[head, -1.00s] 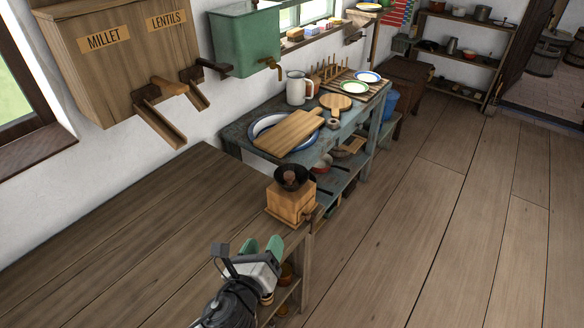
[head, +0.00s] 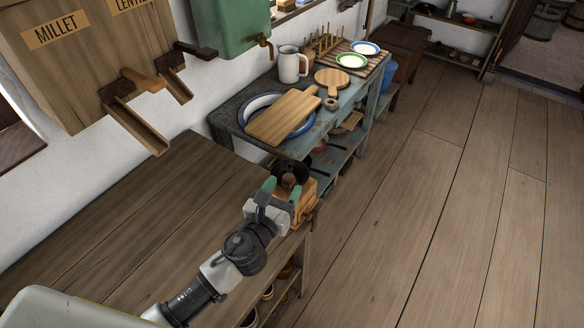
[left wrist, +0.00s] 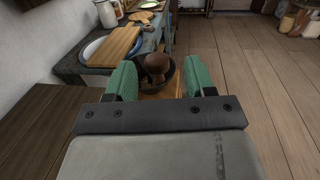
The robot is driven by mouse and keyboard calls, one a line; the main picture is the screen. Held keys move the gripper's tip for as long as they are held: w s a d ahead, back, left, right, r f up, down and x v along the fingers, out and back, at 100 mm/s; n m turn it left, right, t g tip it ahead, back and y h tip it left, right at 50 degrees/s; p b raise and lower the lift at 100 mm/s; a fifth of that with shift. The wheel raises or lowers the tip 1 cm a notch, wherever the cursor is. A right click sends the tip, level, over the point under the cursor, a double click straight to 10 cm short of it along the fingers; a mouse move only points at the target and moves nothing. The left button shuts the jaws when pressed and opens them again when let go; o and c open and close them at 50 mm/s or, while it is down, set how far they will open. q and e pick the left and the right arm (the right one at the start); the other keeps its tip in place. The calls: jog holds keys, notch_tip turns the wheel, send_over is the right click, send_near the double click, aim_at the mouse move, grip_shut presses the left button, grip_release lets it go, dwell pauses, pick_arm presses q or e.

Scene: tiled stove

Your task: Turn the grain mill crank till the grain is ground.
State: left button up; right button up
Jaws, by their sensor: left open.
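The grain mill (head: 306,196) is a wooden box with a dark bowl-shaped top, standing at the right end of the wooden counter. A brown knob (head: 289,181) shows at its dark top. My left gripper (head: 277,196) is open just in front of the mill and hides part of it. In the left wrist view, the brown knob (left wrist: 157,66) and dark bowl (left wrist: 168,82) appear between the two green fingers, beyond them; I see no contact. The crank arm cannot be made out clearly, and no grain is visible. My right gripper is not in view.
The wooden counter (head: 130,215) is bare to the left. Beyond the mill, a blue-grey table (head: 228,122) holds a cutting board (head: 284,117), a jug (head: 290,65) and plates. Wall bins with chutes (head: 137,125) overhang the counter. The floor at right is clear.

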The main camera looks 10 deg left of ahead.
aim_at(285, 182)
pick_arm(q)
jog(key=x, duration=0.5)
jog(key=shift+w+a+f, duration=0.1)
jog(key=shift+a+f, duration=0.1)
jog(key=shift+a, duration=0.1)
jog(key=shift+w+d+r, duration=0.15)
jog(key=shift+w+d, duration=0.1)
jog(key=shift+w, duration=0.05)
jog(key=shift+a, duration=0.1)
grip_shut()
